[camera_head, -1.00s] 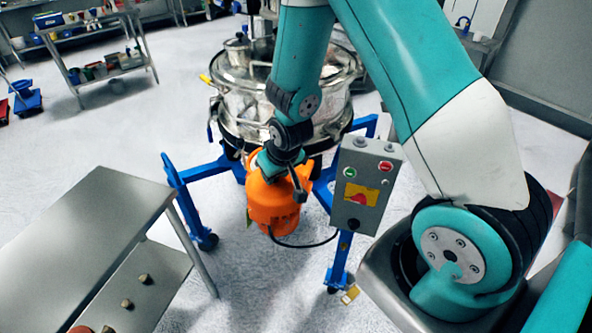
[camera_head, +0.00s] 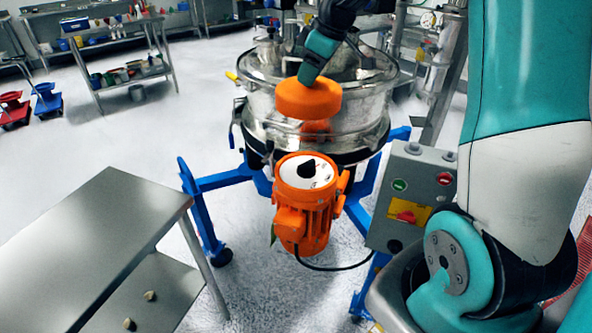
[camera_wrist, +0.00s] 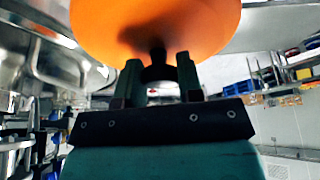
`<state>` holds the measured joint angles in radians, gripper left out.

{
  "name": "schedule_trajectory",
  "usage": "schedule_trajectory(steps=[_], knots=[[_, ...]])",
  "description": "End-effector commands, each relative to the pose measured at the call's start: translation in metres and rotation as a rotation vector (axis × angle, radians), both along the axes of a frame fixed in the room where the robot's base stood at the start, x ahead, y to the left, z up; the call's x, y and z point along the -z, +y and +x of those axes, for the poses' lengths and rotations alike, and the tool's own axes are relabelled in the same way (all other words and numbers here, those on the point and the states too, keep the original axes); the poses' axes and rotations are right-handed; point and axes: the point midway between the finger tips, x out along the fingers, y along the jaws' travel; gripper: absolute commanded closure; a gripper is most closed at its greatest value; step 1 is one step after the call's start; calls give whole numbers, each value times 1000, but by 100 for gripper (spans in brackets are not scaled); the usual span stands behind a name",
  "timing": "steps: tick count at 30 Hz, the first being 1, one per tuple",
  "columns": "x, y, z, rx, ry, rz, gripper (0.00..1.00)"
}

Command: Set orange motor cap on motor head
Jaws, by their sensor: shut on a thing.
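The orange motor cap (camera_head: 308,98) is a round, shallow orange piece held in the air in front of the steel sifter. My gripper (camera_head: 311,80) is shut on it from above. In the wrist view the orange cap (camera_wrist: 150,25) fills the top middle, and my gripper's two dark fingers (camera_wrist: 158,78) close on a dark knob at its middle. The orange motor (camera_head: 303,215) stands upright below and apart from the cap. Its motor head (camera_head: 308,171) is uncovered and shows a white top with a black part on it.
The steel sifter (camera_head: 275,105) stands on a blue frame (camera_head: 205,215) behind the motor. A grey control box (camera_head: 408,195) with buttons is to the motor's right, and a cable runs below. A steel table (camera_head: 90,245) is at the front left. Open floor lies between table and motor.

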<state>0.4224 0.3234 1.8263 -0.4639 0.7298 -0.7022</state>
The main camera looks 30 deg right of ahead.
Motion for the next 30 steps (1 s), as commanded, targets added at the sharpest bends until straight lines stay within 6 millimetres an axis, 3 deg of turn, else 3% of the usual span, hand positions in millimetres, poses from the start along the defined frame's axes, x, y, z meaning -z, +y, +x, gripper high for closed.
schedule_trajectory(steps=[5, 15, 18, 30], knots=[[24, 3, -2, -28, 10, 4, 100], [119, 8, 0, -32, 11, 5, 100], [139, 7, 0, -30, 9, 3, 100], [187, 5, -1, -27, 7, 4, 100]])
